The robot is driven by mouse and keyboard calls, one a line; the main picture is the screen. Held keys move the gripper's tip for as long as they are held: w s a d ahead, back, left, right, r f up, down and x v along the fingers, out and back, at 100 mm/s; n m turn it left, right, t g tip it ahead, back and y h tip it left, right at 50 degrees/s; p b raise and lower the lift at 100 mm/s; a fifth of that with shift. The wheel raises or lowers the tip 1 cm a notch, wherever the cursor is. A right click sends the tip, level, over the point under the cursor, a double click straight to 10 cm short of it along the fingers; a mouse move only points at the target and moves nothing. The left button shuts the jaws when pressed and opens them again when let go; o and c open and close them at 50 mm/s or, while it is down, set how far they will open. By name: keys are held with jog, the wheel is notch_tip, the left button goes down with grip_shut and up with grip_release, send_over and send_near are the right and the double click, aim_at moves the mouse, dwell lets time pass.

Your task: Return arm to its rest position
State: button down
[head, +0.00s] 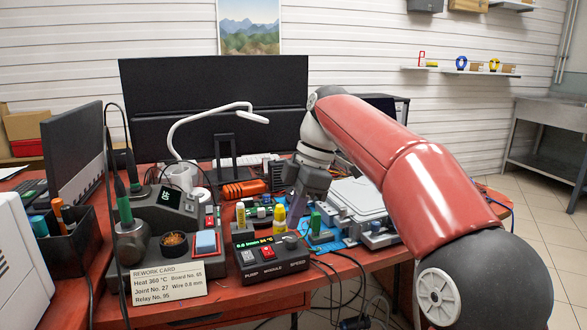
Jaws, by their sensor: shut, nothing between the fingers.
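My red arm (400,150) reaches in from the lower right and arches over the right part of the red desk. Its grey and white wrist (316,145) points down. My gripper (293,222) hangs below it, above the desk among small items, and is shut with nothing held. Its fingertips are small and partly lost against the things behind. I cannot tell how far they are above the desk.
A soldering station (165,205), a rework card (155,284) and a white lamp (178,125) stand to the left. Monitors (215,100) stand behind.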

jog(key=shift+s+d+m+t, duration=0.25)
jog(key=shift+s+m+t, duration=0.05)
jog(key=shift+s+m, duration=0.45)
jog(key=s+d+f+m+t+h, duration=0.1)
jog(key=s+d+f+m+t, duration=0.1)
jog(key=s+d+f+m, duration=0.3)
jog(key=s+d+f+m+t+h, duration=0.1)
jog(key=s+d+f+m+t, duration=0.1)
jog(key=s+d+f+m, duration=0.2)
jog(key=s+d+f+m+t+h, duration=0.1)
jog(key=s+d+f+m, duration=0.4)
jog(key=s+m, duration=0.5)
jog(key=s+f+t, duration=0.1)
jog(key=s, duration=0.2)
jog(key=shift+d, duration=0.3)
